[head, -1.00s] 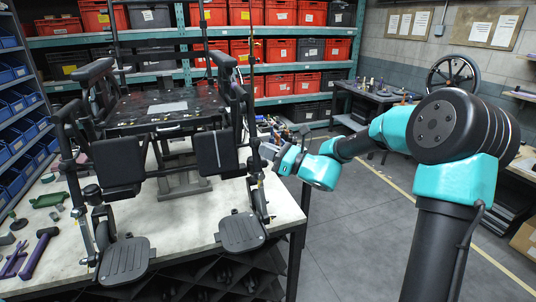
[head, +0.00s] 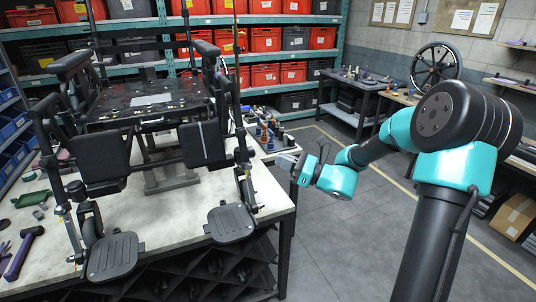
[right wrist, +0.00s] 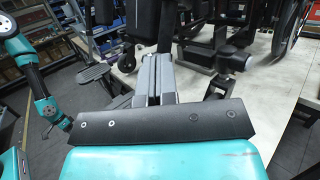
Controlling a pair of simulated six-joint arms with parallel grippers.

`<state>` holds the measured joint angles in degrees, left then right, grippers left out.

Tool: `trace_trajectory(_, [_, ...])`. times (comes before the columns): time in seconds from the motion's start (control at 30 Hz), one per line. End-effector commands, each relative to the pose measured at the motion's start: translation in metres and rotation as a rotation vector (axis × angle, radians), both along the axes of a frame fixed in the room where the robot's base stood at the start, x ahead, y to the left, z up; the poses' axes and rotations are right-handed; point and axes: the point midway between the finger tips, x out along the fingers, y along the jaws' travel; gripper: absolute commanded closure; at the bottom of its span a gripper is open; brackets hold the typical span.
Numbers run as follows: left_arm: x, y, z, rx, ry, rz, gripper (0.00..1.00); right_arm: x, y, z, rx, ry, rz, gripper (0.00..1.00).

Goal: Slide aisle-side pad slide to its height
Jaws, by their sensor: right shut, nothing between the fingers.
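Two black calf pads hang at the front of the wheelchair frame in the head view. The left pad (head: 101,160) sits lower in the picture than the right pad (head: 203,143), which is nearer my right arm and has a pale vertical line. A dark upright (head: 242,178) with metallic parts stands right of that pad. I cannot clearly tell which part is the pad slide. My right gripper (head: 287,161) is shut and empty, right of this upright and apart from it. Its closed grey fingers (right wrist: 152,78) point toward the chair in the right wrist view. My left arm seems to show there at the left, its jaws unclear.
Two footplates, left (head: 112,257) and right (head: 230,222), project at the bench's (head: 175,245) front. A mallet (head: 25,250) and a green part (head: 30,198) lie at left. Small bottles and parts (head: 264,133) stand behind my right gripper.

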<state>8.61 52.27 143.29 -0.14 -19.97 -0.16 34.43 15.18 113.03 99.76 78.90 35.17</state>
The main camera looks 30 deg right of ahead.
Motion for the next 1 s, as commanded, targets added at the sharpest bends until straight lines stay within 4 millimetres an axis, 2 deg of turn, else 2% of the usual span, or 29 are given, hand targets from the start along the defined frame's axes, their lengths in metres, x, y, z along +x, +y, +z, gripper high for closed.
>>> trace_trajectory(0.1, [0.000,0.000,0.000,0.000,0.000,0.000,0.57,-0.012,-0.010,-0.004,0.000,0.001,-0.002,1.00])
trace_trajectory(0.23, [0.000,0.000,0.000,0.000,0.000,0.000,0.57,-0.018,-0.015,-0.006,0.000,0.000,0.000,1.00])
trace_trajectory(0.67, [0.000,0.000,0.000,0.000,0.000,0.000,0.57,-0.017,-0.013,-0.004,-0.021,-0.014,0.016,1.00])
trace_trajectory(0.83, [0.000,0.000,0.000,0.000,0.000,0.000,0.57,-0.008,-0.001,0.007,-0.180,-0.131,0.123,1.00])
trace_trajectory(1.0, [0.000,0.000,0.000,0.000,0.000,0.000,0.57,0.008,0.018,0.026,-0.486,-0.378,0.331,1.00])
